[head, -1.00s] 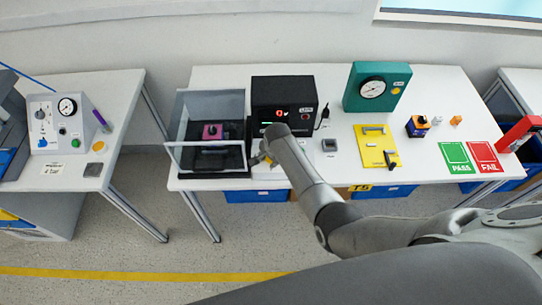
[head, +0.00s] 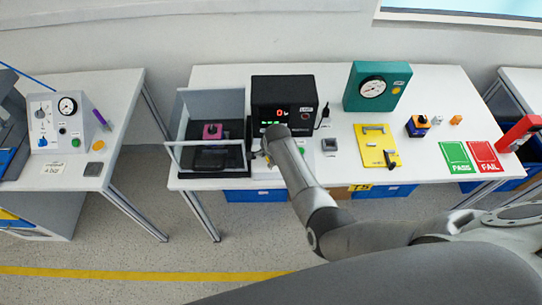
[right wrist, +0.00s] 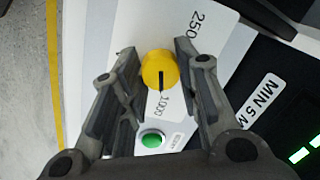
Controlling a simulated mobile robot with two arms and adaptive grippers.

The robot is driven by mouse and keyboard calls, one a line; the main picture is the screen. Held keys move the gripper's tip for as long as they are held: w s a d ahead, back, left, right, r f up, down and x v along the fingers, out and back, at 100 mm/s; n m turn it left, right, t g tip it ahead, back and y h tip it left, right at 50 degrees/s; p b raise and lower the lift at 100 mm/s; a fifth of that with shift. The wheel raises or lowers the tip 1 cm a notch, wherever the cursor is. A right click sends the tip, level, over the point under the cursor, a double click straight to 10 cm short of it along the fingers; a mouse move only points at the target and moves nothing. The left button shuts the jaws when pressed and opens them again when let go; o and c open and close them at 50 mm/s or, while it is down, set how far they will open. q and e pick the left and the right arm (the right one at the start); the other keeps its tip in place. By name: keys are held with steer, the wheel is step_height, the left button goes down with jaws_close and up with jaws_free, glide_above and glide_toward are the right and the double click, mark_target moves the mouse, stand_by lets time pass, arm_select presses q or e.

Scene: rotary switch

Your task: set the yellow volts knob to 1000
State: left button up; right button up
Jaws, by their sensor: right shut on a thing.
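The yellow volts knob (right wrist: 159,70) sits on a light panel in the right wrist view. Its black pointer mark points down the picture, toward the printed 1000 (right wrist: 164,103). A printed 250 (right wrist: 197,22) is on its upper right. My right gripper (right wrist: 157,66) has its fingers on both sides of the knob and is shut on it. In the head view my right gripper (head: 268,156) is in front of the black tester (head: 262,92), and my arm and gripper hide the knob there. My left gripper is not in view.
A green button (right wrist: 152,140) is on the same panel below the knob. A clear-walled fixture (head: 182,150) with a magenta block (head: 212,131) stands close left of the right gripper.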

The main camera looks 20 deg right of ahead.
steer(key=o, duration=1)
steer(key=shift+o, duration=0.2)
